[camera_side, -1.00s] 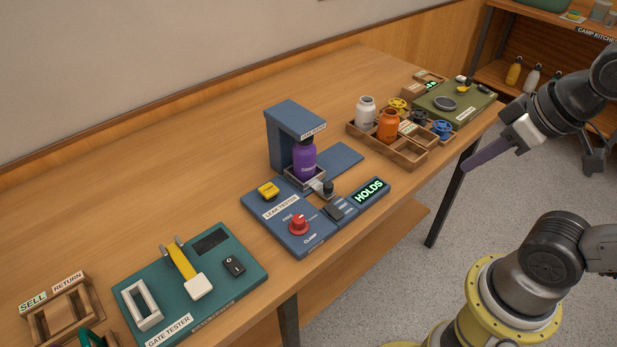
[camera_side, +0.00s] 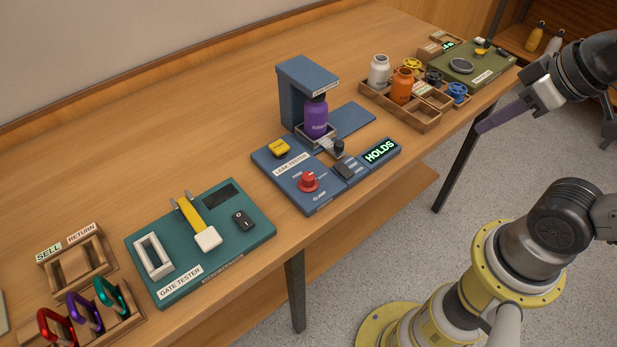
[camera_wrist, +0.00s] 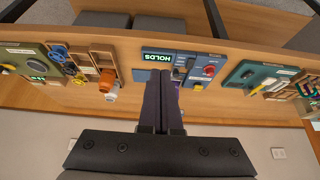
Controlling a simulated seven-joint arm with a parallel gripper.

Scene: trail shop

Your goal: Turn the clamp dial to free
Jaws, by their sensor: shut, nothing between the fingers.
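The clamp dial (camera_side: 308,181) is a red knob on the front of the blue leak tester (camera_side: 325,205). FREE and CLAMP are lettered on the panel near it; I cannot tell for sure which one it points to. A purple bottle (camera_side: 316,118) stands upright in the tester under its overhanging head. The tester's display (camera_side: 380,151) reads HOLDS in green. My gripper (camera_side: 482,128) is shut and empty, in the air right of the tester, apart from the dial. In the wrist view my fingers (camera_wrist: 161,75) lie together, and the red dial (camera_wrist: 209,71) shows to their right.
A yellow button (camera_side: 280,149) sits on the leak tester.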

